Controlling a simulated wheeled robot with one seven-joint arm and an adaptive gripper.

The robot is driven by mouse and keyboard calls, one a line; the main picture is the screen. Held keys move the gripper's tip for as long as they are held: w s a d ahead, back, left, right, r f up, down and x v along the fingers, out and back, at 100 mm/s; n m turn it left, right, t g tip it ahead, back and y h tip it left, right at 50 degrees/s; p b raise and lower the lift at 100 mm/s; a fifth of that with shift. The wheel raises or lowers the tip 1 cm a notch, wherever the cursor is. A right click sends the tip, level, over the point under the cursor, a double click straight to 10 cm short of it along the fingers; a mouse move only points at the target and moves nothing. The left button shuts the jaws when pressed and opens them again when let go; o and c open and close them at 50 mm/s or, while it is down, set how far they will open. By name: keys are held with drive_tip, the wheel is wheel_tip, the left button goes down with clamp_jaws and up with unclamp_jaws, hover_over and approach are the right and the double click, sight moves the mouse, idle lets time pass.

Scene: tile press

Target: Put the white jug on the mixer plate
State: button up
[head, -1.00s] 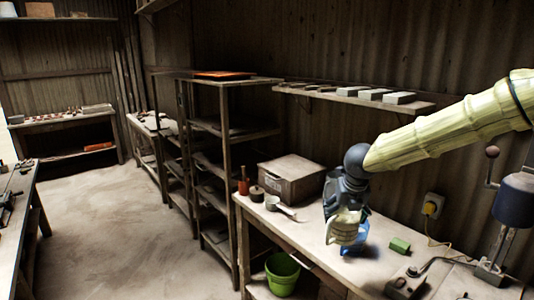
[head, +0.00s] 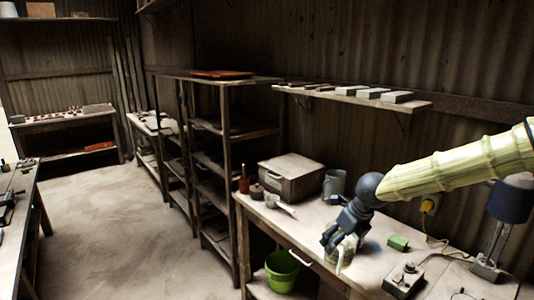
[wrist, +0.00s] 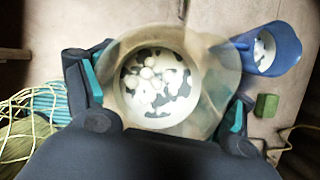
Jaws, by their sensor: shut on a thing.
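The white jug (head: 346,252) is held in my gripper (head: 345,238) above or on the right bench; I cannot tell whether its base touches. In the wrist view the jug (wrist: 150,75) is seen from above, its mouth open, with pale round lumps on a grey bottom. My gripper's teal-padded fingers (wrist: 166,98) lie on either side of it, shut on it. A small flat box-like device (head: 404,280) sits at the bench's front right; I cannot be sure it is the mixer plate.
In the wrist view a blue jug (wrist: 284,48) stands close by. A green block (head: 398,242) lies right of my gripper. A wooden box (head: 291,178) and a grey container (head: 334,186) stand behind. A wall shelf (head: 350,98) runs above; a green bucket (head: 282,272) is below.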

drive_tip(key=s+a+f+n+g+h, duration=0.1)
drive_tip(key=s+f+n+g, duration=0.3)
drive_tip(key=s+f+n, duration=0.4)
drive_tip(key=s+a+f+n+g+h, duration=0.1)
drive_tip(key=s+a+f+n+g, duration=0.2)
drive_tip(key=s+f+n, duration=0.6)
wheel_tip(320, 180, down, 5)
drive_tip(key=n+g, duration=0.1)
drive_tip(key=n, duration=1.1)
drive_tip(key=shift+s+n, duration=0.15)
drive_tip(key=shift+n, duration=0.25)
drive_tip(key=shift+a, duration=0.15)
